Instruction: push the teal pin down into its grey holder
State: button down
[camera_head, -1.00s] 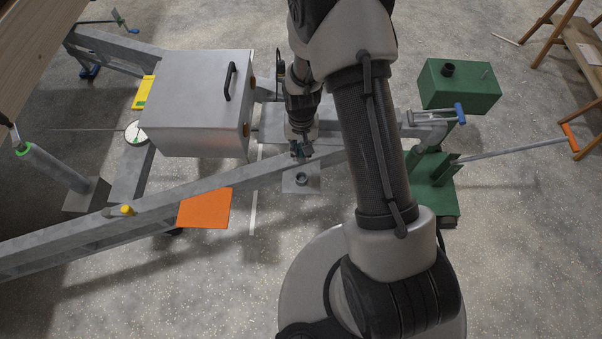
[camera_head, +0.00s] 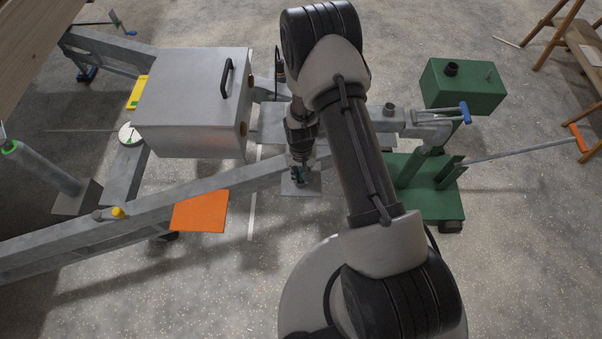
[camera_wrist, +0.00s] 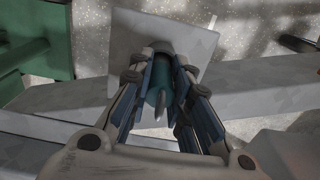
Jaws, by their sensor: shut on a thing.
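The teal pin (camera_wrist: 160,76) is between the fingers of my gripper (camera_wrist: 160,88) in the wrist view; the fingers are shut on it. Its far end points toward a square grey plate (camera_wrist: 130,32). A rounded grey shape (camera_wrist: 160,48) at the pin's far end looks like the holder, mostly hidden by the pin and fingers. I cannot tell how deep the pin sits in it. In the head view my gripper (camera_head: 300,175) is over the same plate (camera_head: 312,190) and covers the holder.
A sloping grey beam (camera_head: 210,185) runs beside the plate. A large grey box (camera_head: 190,100) with a black handle stands to the left. An orange panel (camera_head: 200,212) lies left of the plate. A green base (camera_head: 440,205) is to the right.

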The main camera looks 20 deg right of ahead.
jog(key=shift+f, duration=0.15)
jog(key=c, duration=1.5)
grip_release()
